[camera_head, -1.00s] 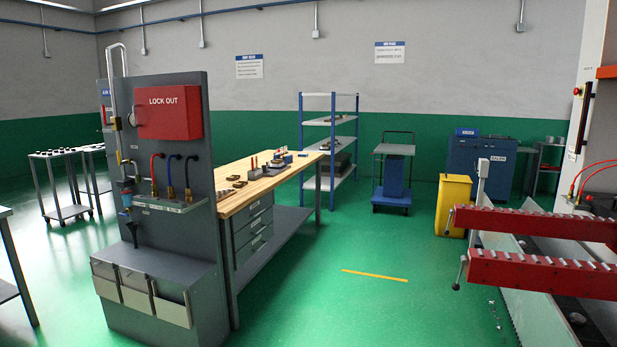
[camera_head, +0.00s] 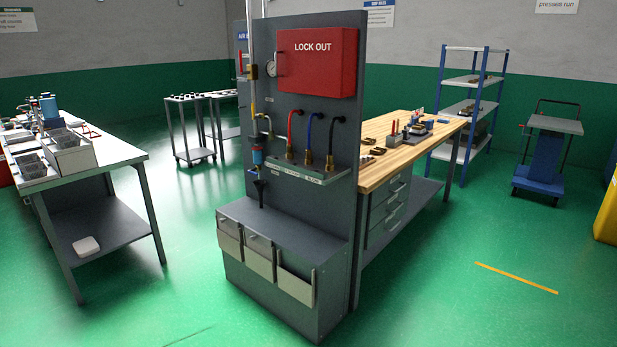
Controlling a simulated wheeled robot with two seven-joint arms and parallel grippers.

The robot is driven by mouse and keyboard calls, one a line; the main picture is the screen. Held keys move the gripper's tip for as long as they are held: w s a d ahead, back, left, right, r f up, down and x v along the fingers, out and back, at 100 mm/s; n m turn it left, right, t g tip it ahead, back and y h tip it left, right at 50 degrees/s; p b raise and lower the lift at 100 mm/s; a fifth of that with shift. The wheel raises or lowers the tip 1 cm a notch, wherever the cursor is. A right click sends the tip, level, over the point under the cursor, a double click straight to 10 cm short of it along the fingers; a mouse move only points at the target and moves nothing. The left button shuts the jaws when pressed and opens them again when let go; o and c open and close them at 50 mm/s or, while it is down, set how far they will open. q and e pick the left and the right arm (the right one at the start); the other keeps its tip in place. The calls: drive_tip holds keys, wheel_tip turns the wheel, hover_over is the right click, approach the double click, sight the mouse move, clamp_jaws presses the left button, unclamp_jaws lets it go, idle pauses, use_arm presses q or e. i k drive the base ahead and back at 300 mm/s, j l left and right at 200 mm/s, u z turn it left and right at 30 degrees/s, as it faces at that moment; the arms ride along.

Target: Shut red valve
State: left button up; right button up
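The grey utility panel (camera_head: 300,200) stands upright in the middle of the head view. Three hoses, red (camera_head: 290,135), blue (camera_head: 309,135) and black (camera_head: 331,140), run down to brass fittings at a small labelled shelf (camera_head: 306,174). A vertical pipe with a brass fitting (camera_head: 252,71) and a round gauge (camera_head: 271,68) are on the panel's left side. A red LOCK OUT box (camera_head: 316,62) is above the hoses. Neither of my grippers is in view.
A grey table with bins (camera_head: 118,150) stands at the left. A wooden-topped workbench (camera_head: 385,165) stands behind the panel at the right. A blue-framed shelf (camera_head: 470,83) and a cart (camera_head: 540,175) are farther back. Green floor in front of the panel is clear.

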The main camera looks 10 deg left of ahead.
sight(241, 62)
drive_tip(key=i+j+u, duration=0.2)
drive_tip(key=i+u, duration=0.2)
drive_tip(key=i+j+u, duration=0.1)
drive_tip(key=i+u, duration=0.3)
drive_tip(key=i+z, duration=0.1)
drive_tip(key=i, duration=0.8)
drive_tip(key=i+j+z, duration=0.1)
drive_tip(key=i, duration=0.75)
drive_tip(key=j, duration=0.1)
